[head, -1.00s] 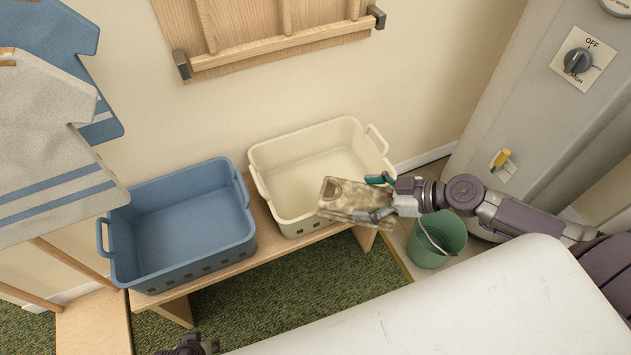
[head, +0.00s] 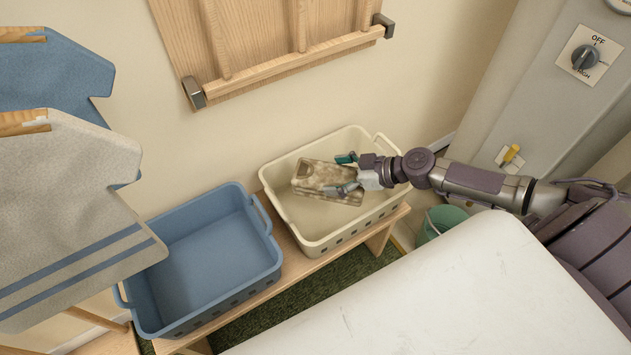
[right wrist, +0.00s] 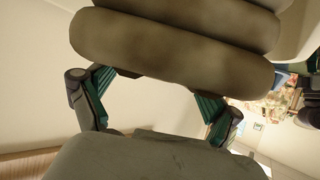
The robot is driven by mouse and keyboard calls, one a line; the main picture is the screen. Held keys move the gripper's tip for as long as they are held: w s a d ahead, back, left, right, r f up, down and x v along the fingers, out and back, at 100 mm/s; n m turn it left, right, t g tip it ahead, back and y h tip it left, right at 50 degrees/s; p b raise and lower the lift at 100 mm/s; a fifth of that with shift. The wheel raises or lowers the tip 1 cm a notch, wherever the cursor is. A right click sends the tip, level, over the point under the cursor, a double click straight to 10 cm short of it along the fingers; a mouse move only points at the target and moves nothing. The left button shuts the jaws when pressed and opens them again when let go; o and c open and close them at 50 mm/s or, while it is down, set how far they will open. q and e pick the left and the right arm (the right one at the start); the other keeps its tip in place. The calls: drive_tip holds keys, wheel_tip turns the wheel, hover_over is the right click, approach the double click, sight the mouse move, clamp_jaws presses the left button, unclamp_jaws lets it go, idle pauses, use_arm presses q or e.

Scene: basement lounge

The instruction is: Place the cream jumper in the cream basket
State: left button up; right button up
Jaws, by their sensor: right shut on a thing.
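The cream jumper (head: 315,177) is a folded, mottled beige-cream bundle. My right gripper (head: 344,173) is shut on its right end, with a teal-tipped finger on each side. Gripper and jumper are over the opening of the cream basket (head: 345,231), toward its left and middle. I cannot tell how far the jumper is above the basket floor. In the right wrist view the jumper's thick folds (right wrist: 170,62) fill the top, between the teal fingers. The basket's interior looks empty apart from what the jumper hides. My left gripper is not in view.
A blue basket (head: 205,255), empty, stands left of the cream one on a wooden bench (head: 318,268). A grey top with blue stripes (head: 75,215) and a blue top (head: 70,75) hang at left. A green bucket (head: 447,217) and a white surface (head: 440,290) are at right.

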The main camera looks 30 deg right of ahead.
sight(355, 179)
drive_tip(key=w+a+f, duration=0.1)
drive_tip(key=w, duration=0.1)
drive_tip(key=w+a+f, duration=0.2)
drive_tip(key=w, duration=0.1)
drive_tip(key=shift+w+f, duration=0.3)
wheel_tip(355, 179, down, 4)
drive_tip(key=shift+f+b, duration=0.1)
drive_tip(key=shift+b, duration=0.6)
drive_tip(key=o, duration=1.1)
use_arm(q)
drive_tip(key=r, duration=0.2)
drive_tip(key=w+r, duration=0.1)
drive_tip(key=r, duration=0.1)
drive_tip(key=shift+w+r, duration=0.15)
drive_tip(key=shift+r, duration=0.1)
use_arm(e)
drive_tip(key=shift+s, duration=0.1)
drive_tip(key=shift+d, duration=0.1)
drive_tip(key=v, duration=1.1)
drive_tip(key=shift+s+d+r, duration=0.25)
drive_tip(key=shift+s+d, duration=0.05)
drive_tip(key=shift+s, duration=0.05)
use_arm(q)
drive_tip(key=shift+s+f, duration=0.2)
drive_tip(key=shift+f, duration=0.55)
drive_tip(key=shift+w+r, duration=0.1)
